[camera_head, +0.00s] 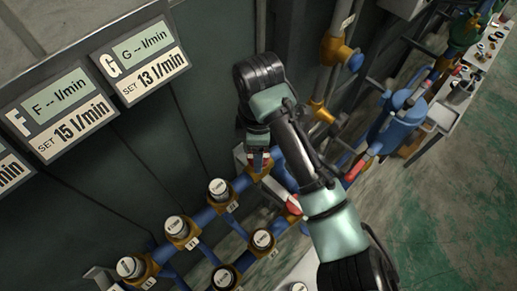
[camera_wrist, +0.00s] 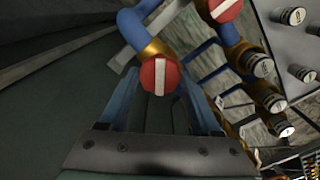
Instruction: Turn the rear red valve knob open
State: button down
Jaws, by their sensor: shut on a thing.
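A red knob (camera_wrist: 160,77) with a white bar across its face sits on a brass fitting of a blue pipe, between my fingertips in the wrist view. My gripper (camera_wrist: 158,88) is shut on this knob, one blue finger at each side. In the head view my gripper (camera_head: 258,158) reaches down to the pipework near the dark wall panel, and its fingers mostly hide the knob. A second red knob (camera_wrist: 225,9) with a white bar shows at the top of the wrist view, and in the head view (camera_head: 293,205) it shows beside my arm.
Blue pipes with several white-faced gauges (camera_head: 219,188) run lower left of my gripper. Display panels F (camera_head: 60,112) and G (camera_head: 139,61) hang on the wall. A blue tank (camera_head: 396,122) stands at right. Green floor (camera_head: 440,210) is clear at far right.

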jog(key=shift+r, duration=0.1)
jog(key=n, duration=0.4)
jog(key=shift+b, duration=0.3)
jog(key=shift+w, duration=0.1)
jog(key=n, duration=0.3)
jog(key=shift+b, duration=0.35)
jog(key=c, duration=0.5)
grip_release()
jog(key=shift+n, duration=0.4)
jog(key=o, duration=0.3)
